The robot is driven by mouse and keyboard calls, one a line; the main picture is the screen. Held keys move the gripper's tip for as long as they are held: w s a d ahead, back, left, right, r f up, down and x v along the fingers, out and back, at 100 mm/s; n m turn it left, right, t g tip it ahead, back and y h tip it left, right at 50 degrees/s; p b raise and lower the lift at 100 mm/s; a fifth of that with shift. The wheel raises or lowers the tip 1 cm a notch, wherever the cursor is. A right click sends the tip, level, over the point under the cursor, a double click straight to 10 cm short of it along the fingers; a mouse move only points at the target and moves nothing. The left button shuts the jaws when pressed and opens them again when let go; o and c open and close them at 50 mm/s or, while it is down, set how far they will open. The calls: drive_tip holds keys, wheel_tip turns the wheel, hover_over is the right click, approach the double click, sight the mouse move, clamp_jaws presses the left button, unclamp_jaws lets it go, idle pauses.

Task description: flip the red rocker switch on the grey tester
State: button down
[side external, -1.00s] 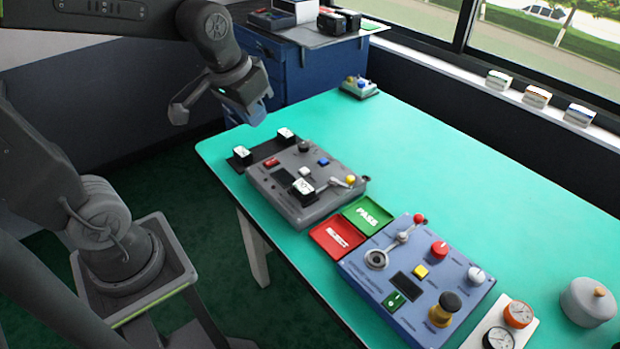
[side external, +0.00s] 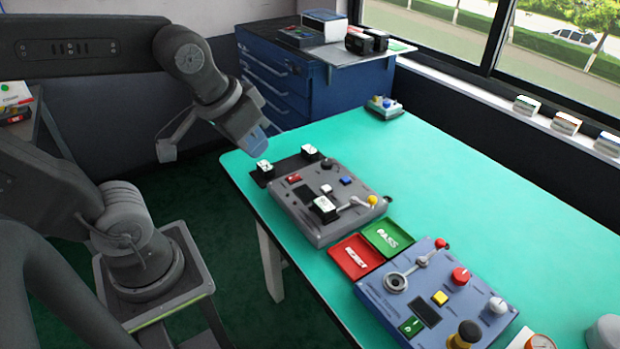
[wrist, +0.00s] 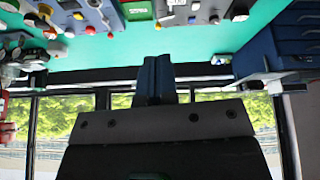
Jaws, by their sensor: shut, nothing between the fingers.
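The grey tester (side external: 300,213) lies on the green table at its left part in the side external view. Its red rocker switch (side external: 294,178) is near the tester's upper left edge; which side is pressed is too small to tell. The tester also carries a white button, a blue button, a black knob and a lever with a yellow ball. My gripper (side external: 263,148) is in the air near the table's far left corner, up and left of the switch, apart from it. Its blue fingers (wrist: 158,78) are shut together and empty in the wrist view.
A black strip (side external: 285,166) with two white-labelled blocks lies beside the tester, near my gripper. Red (side external: 356,256) and green (side external: 388,237) trays and a blue panel (side external: 410,315) stand to the right. A blue drawer cabinet (side external: 285,75) is behind. The table's far middle is clear.

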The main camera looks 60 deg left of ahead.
drive_tip(key=w+a+f+n+g, duration=0.3)
drive_tip(key=w+a+n, duration=0.5)
drive_tip(key=w, duration=0.4)
drive_tip(key=w+a+f+n+g, duration=0.2)
drive_tip(key=w+a+f+n, duration=0.5)
drive_tip(key=a+f, duration=0.3)
drive_tip(key=shift+w+a+n, duration=0.4)
drive_tip(key=shift+a+n, duration=0.4)
drive_tip(key=shift+a, duration=0.3)
drive_tip(key=shift+f, duration=0.15)
drive_tip(key=shift+s, duration=0.15)
drive_tip(key=shift+s+r, duration=0.3)
drive_tip(key=shift+s, duration=0.35)
